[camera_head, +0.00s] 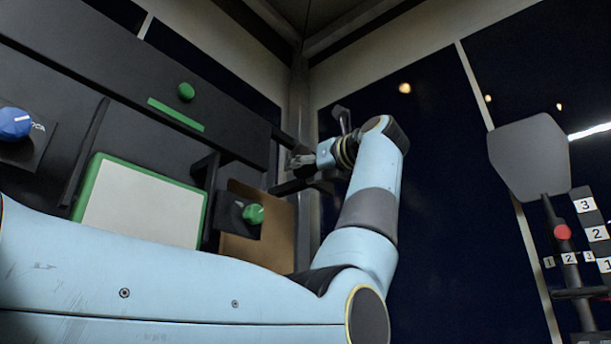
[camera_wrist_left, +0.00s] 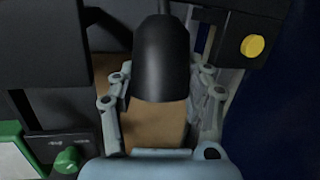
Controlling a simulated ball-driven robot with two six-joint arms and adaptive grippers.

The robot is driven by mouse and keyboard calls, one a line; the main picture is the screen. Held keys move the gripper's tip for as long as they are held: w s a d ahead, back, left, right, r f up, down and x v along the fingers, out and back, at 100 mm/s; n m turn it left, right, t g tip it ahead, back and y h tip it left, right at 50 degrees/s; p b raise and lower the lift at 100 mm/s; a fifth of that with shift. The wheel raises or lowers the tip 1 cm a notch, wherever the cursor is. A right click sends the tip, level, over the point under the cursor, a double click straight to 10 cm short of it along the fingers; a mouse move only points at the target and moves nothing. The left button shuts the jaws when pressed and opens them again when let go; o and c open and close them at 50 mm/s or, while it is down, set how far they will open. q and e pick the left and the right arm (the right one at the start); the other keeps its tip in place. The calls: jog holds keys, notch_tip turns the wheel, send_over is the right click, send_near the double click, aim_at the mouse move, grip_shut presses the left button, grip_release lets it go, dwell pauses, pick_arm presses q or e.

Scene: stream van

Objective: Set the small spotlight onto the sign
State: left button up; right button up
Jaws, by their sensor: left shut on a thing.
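A black rounded lamp head (camera_wrist_left: 162,62), which looks like the small spotlight, sits between the fingers of my left gripper (camera_wrist_left: 160,100) in the left wrist view. The gripper is shut on it, and a thin dark stem rises from its top. In the head view my left gripper (camera_head: 303,163) is near the dark corner post, where the spotlight is hard to make out against dark bars. A white board with a green frame (camera_head: 140,205), perhaps the sign, stands left of and below the gripper, partly hidden by my left arm. My right gripper is not in view.
A green knob (camera_head: 253,214) on a black box is below left of the gripper, before a brown panel (camera_head: 275,242). A yellow knob (camera_wrist_left: 252,46) shows in the wrist view. A blue knob (camera_head: 14,123) is far left. A grey panel (camera_head: 530,155) on a numbered stand is right.

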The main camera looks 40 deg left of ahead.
pick_arm(q)
jog(key=y+b, duration=0.1)
jog(key=a+t+y+b, duration=0.1)
jog(key=y+b, duration=0.1)
jog(key=shift+a+f+m+b, duration=0.1)
jog(key=shift+f+m+b, duration=0.2)
jog(key=shift+m, duration=0.1)
jog(key=shift+a+r+m+t+y+b, duration=0.25)
jog(key=shift+a+m+t+y+b, duration=0.2)
jog(key=shift+t+y+b, duration=0.5)
jog(key=shift+r+m+t, duration=0.15)
jog(key=shift+m+t, duration=0.1)
jog(key=shift+y, duration=0.25)
jog(key=o, duration=1.2)
jog(key=shift+w, duration=0.1)
jog(key=v, duration=1.2)
